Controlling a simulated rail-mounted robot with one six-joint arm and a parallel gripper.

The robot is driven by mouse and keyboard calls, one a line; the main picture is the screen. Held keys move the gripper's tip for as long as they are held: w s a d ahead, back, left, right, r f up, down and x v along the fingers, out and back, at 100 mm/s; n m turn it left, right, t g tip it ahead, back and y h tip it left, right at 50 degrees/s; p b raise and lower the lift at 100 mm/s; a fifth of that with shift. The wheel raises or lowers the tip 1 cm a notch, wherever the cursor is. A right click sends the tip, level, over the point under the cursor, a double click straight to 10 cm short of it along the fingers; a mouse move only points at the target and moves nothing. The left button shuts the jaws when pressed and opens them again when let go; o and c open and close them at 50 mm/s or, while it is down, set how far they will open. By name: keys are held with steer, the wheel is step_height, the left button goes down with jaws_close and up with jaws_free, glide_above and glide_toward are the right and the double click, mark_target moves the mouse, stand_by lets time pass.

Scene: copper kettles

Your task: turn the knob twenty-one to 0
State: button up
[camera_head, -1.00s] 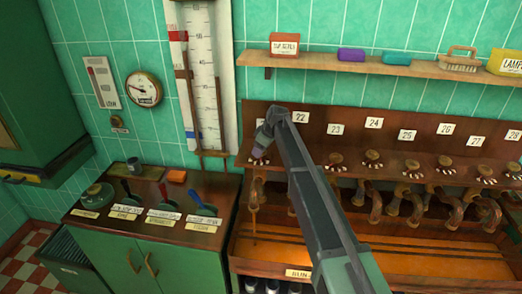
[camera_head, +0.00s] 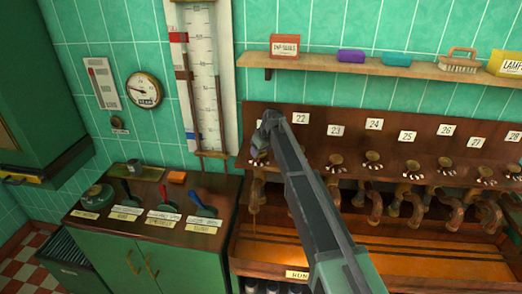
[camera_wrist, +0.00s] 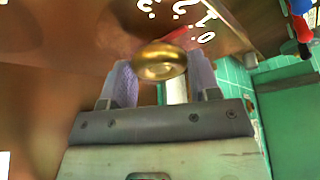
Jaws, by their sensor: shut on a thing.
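Knob twenty-one is at the left end of the wooden tap rack (camera_head: 285,125), mostly hidden by my arm in the head view. In the wrist view its brass knob (camera_wrist: 160,62) sits between the two fingers of my gripper (camera_wrist: 160,85), which is shut on it. A short red pointer (camera_wrist: 178,34) shows beside it, near the white scale figures, roughly toward the 1 and 0 side. The exact reading is unclear. My gripper also shows in the head view (camera_head: 260,155). A thin brownish stream (camera_head: 254,220) appears below this tap.
Several more knobs, such as the one under plate 23 (camera_head: 335,160), continue to the right above curved spouts. A green cabinet (camera_head: 150,250) with coloured levers stands at left. A shelf (camera_head: 400,66) with boxes hangs above.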

steer(key=m+h, duration=0.1)
steer(key=m, duration=0.2)
steer(key=shift+s+m+t, duration=0.1)
steer(key=shift+m+t, duration=0.2)
steer(key=shift+t, duration=0.1)
steer(key=shift+a+m+h, duration=0.1)
steer(key=shift+m+h, duration=0.7)
steer(key=shift+m, duration=1.1)
steer(key=o, duration=0.9)
steer(key=p+v, duration=1)
steer(key=shift+s+r, duration=0.3)
steer(key=shift+s, duration=0.05)
